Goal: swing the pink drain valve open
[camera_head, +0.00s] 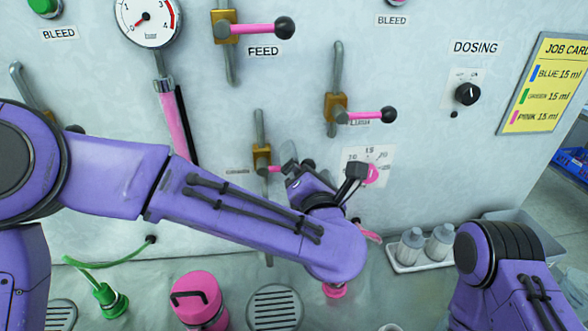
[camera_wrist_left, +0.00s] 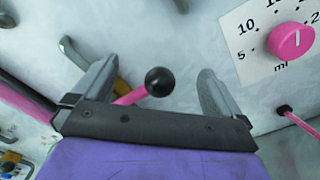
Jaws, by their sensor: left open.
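The drain valve (camera_head: 262,157) is a brass body on a grey pipe low on the wall panel, beside a partly hidden label. Its pink lever (camera_head: 274,169) points right, roughly level, and ends in a black ball knob. In the left wrist view the black knob (camera_wrist_left: 160,81) and part of the pink lever (camera_wrist_left: 130,96) show between the two grey fingers. My left gripper (camera_head: 298,166) is open at the lever's end, and the wrist view (camera_wrist_left: 155,72) shows gaps on both sides of the knob. My wrist hides part of the lever in the head view. My right gripper is out of view.
Pink levers for feed (camera_head: 255,28) and flush (camera_head: 367,115) are above. A pink dial (camera_wrist_left: 290,40) on a scale plate sits right of my gripper. Below are a pink canister (camera_head: 200,300), a round drain grate (camera_head: 274,308) and a tray (camera_head: 408,263) with bottles.

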